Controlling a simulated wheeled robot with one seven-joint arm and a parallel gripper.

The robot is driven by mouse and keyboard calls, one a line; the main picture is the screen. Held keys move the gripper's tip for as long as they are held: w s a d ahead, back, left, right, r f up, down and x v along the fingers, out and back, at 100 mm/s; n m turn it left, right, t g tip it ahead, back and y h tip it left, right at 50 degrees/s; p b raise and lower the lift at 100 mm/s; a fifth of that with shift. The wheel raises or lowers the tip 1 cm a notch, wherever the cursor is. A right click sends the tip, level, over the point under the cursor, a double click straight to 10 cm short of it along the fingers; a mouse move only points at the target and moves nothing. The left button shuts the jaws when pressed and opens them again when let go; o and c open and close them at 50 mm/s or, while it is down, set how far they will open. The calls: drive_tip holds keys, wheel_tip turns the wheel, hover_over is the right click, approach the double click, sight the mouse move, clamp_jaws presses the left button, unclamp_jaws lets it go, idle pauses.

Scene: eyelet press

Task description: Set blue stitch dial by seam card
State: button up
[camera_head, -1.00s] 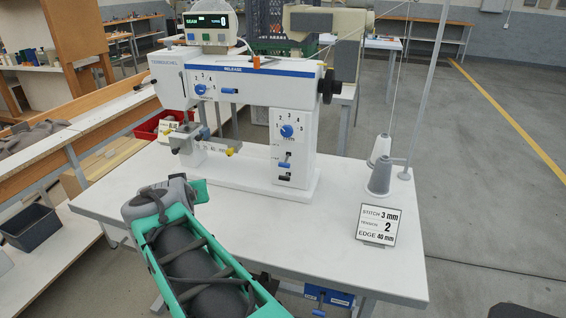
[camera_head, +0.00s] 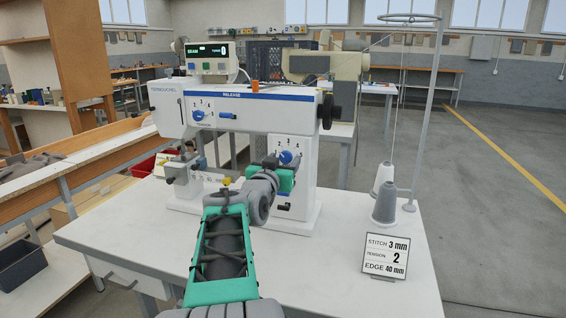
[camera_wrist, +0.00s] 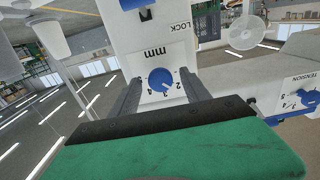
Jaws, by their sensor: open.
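The blue stitch dial (camera_head: 286,157) is on the white sewing machine's right column, on a panel with several numbers. In the wrist view the dial (camera_wrist: 160,80) appears upside down, with "mm" printed near it and a white pointer mark whose exact setting I cannot read for certain. My gripper (camera_wrist: 161,88) is open, its two grey fingers on either side of the dial; I cannot tell whether they touch it. The seam card (camera_head: 386,257) stands on the table's right side and reads STITCH 3 mm, TENSION 2, EDGE 40 mm.
A second blue dial (camera_head: 198,114), marked TENSION, is on the machine's left head. Thread cones (camera_head: 384,205) stand at the right.

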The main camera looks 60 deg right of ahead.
drive_tip(key=shift+c, duration=0.2)
clamp_jaws()
idle(0.3)
drive_tip(key=shift+f+m+b, duration=0.15)
drive_tip(key=shift+m+b, duration=0.15)
drive_tip(key=shift+b, duration=0.35)
drive_tip(key=shift+f+m+b, duration=0.15)
drive_tip(key=shift+m+b, duration=0.35)
drive_tip(key=shift+b, duration=0.5)
drive_tip(key=m+b, duration=0.2)
drive_tip(key=b, duration=0.1)
drive_tip(key=shift+f+b, duration=0.1)
drive_tip(key=shift+b, duration=0.25)
drive_tip(key=m+b, duration=0.4)
drive_tip(key=shift+r+b, duration=0.25)
drive_tip(key=shift+b, duration=0.15)
drive_tip(key=shift+r+m+b, duration=0.1)
drive_tip(key=shift+m+b, duration=0.2)
drive_tip(key=shift+m, duration=0.3)
drive_tip(key=shift+r, duration=0.1)
